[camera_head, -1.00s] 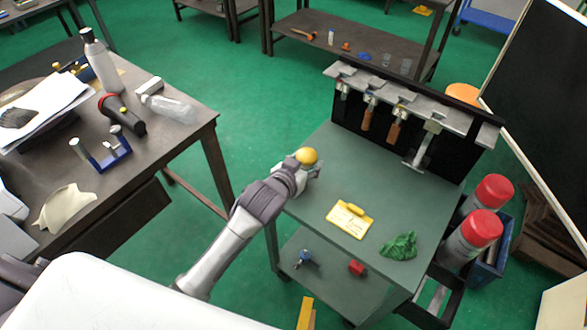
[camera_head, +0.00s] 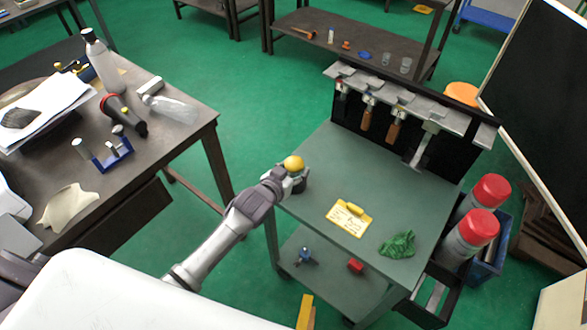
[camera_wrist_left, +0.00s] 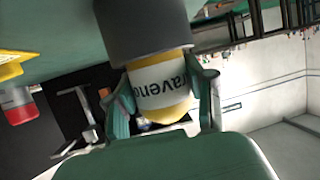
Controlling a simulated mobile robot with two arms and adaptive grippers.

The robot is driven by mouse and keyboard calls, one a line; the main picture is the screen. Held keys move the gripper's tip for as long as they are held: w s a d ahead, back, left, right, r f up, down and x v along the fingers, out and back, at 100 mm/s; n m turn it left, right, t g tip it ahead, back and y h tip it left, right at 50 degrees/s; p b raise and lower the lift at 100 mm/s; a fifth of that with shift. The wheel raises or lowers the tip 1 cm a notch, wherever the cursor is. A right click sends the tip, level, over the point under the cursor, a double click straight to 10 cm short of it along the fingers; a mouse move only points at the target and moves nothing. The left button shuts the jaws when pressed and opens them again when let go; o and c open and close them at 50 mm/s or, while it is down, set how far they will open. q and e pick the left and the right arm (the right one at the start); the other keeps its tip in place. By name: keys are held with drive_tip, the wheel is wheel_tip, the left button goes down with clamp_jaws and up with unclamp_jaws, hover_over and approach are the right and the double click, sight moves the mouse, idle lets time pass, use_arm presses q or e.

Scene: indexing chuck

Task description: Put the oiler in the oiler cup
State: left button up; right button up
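The oiler (camera_wrist_left: 160,82) has a white label and a yellow end. In the head view its yellow top (camera_head: 293,163) shows at the left edge of the green trolley top. My left gripper (camera_head: 284,179) is at it. In the left wrist view, where the scene appears upside down, the gripper's fingers (camera_wrist_left: 160,100) lie on both sides of the oiler and look shut on it. The dark grey oiler cup (camera_wrist_left: 145,30) surrounds or hides the oiler's lower part; it also shows below the yellow top in the head view (camera_head: 299,185). My right gripper is not in view.
A yellow clipboard (camera_head: 349,218) and a green cloth (camera_head: 397,244) lie on the trolley (camera_head: 345,165). A tool rack (camera_head: 400,110) stands at its back. Red-capped canisters (camera_head: 472,228) are at its right. A cluttered workbench (camera_head: 165,140) is to the left, with a floor gap between.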

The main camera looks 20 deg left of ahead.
use_arm(q)
drive_tip(key=o, duration=0.5)
drive_tip(key=shift+c, duration=0.2)
drive_tip(key=shift+r, duration=0.15)
drive_tip(key=v, duration=1.2)
drive_tip(key=shift+b, duration=0.3)
